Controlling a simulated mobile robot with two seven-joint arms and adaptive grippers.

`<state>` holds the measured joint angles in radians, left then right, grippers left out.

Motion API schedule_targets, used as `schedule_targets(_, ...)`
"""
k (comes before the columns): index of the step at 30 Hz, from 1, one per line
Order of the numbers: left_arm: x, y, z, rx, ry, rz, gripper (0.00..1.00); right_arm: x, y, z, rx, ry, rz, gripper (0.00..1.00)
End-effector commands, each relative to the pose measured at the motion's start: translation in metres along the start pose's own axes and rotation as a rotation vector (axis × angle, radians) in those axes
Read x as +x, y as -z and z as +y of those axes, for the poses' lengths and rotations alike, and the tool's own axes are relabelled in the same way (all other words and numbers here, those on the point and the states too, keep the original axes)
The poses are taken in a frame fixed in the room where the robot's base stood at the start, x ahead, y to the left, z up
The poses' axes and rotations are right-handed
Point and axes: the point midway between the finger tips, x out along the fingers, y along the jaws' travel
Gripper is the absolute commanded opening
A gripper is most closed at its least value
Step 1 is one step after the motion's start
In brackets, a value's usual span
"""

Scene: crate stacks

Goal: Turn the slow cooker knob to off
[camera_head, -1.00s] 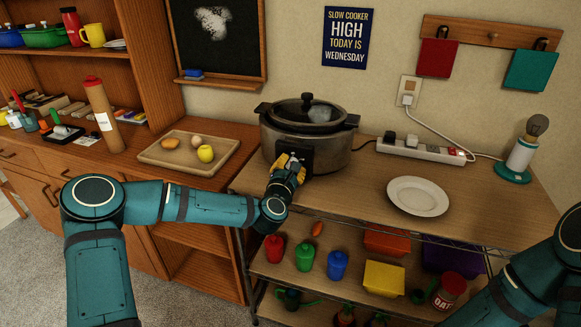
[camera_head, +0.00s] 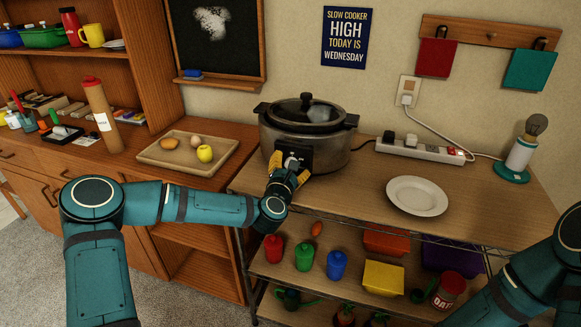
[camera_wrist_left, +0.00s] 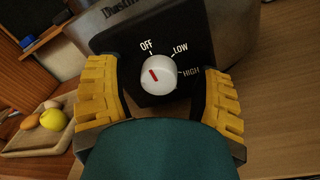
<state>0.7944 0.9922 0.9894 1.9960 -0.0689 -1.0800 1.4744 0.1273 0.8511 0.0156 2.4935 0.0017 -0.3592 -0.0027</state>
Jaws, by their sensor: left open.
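The slow cooker (camera_head: 330,148) stands on the wooden shelf top, with its lid on. Its black control panel (camera_wrist_left: 188,30) is marked OFF, LOW and HIGH. The white knob (camera_wrist_left: 158,76) has a red mark pointing up and left, toward the OFF side. My left gripper (camera_head: 290,166) is open in front of the panel. In the left wrist view, its yellow fingers (camera_wrist_left: 160,95) are on either side of the knob, apart from it. My right gripper is out of view; only part of that arm shows at lower right.
A wooden tray (camera_head: 165,163) with food sits left of the cooker. A white plate (camera_head: 417,196), a power strip (camera_head: 420,149) and a lamp (camera_head: 520,158) are to its right. A wall sign (camera_head: 346,38) reads "slow cooker high today is Wednesday".

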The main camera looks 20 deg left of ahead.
Motion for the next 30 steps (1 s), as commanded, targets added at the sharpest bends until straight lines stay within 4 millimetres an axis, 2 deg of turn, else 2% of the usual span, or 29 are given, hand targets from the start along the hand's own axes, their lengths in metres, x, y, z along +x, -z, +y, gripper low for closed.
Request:
schedule_targets(4,-0.006,0.001,0.0,0.0,0.001,0.001,0.67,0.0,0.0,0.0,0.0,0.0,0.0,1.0)
schedule_targets(7,-0.019,0.001,0.0,0.0,0.002,0.001,0.67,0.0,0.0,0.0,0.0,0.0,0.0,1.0)
schedule_targets(15,-0.073,0.001,0.0,0.001,0.002,0.001,0.67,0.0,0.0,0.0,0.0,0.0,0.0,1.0)
schedule_targets(21,-0.105,0.0,0.0,0.001,0.001,-0.001,0.67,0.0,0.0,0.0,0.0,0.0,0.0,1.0)
schedule_targets(25,-0.116,0.0,0.0,-0.001,0.001,-0.001,0.67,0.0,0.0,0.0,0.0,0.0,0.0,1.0)
schedule_targets(30,-0.12,0.0,0.0,-0.001,0.0,-0.001,0.67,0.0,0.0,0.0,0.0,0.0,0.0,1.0)
